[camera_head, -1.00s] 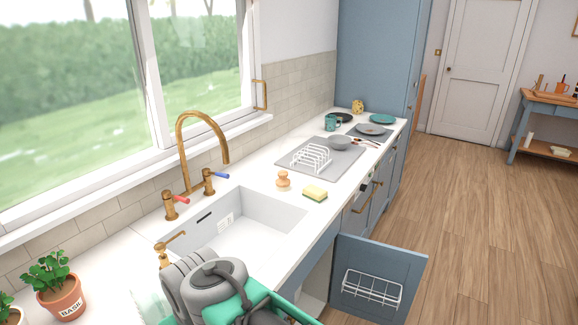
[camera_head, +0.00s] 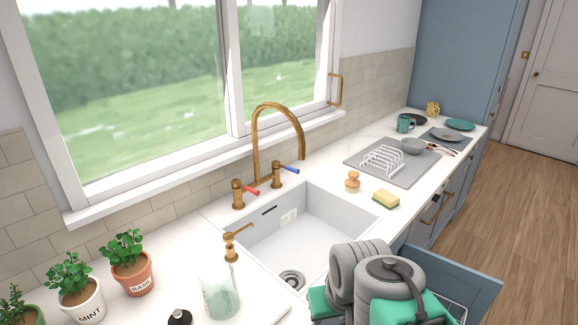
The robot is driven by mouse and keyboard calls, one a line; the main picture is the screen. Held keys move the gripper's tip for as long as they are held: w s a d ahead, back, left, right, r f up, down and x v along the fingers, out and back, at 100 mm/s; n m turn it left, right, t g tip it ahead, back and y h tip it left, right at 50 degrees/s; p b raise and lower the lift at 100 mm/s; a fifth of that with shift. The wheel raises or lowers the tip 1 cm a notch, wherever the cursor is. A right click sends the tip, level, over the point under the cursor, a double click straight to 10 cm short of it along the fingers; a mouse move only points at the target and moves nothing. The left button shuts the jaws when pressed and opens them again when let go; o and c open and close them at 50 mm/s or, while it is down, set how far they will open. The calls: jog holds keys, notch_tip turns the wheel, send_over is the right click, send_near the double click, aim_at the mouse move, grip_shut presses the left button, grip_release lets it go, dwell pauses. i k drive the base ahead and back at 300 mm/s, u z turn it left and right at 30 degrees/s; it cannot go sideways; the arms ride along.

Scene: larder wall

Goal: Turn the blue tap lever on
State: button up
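The blue tap lever (camera_head: 288,169) sits on the right brass tap post (camera_head: 276,175), behind the white sink, and points right. The red lever (camera_head: 250,190) is on the left post, also pointing right. My grey and teal arm is at the bottom right, in front of the sink and well short of the taps. My gripper's fingertips cannot be made out in this view.
A brass soap dispenser (camera_head: 230,250) on a glass jar stands in front of the taps. Potted herbs (camera_head: 128,262) line the left counter. A wooden brush (camera_head: 352,181), a sponge (camera_head: 386,199) and a dish rack (camera_head: 383,160) are right of the sink.

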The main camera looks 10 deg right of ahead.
aim_at(276, 164)
jog(key=u, duration=2.5)
jog(key=k, duration=1.15)
jog(key=z, duration=1.7)
jog(key=i, duration=1)
jog(key=u, duration=0.05)
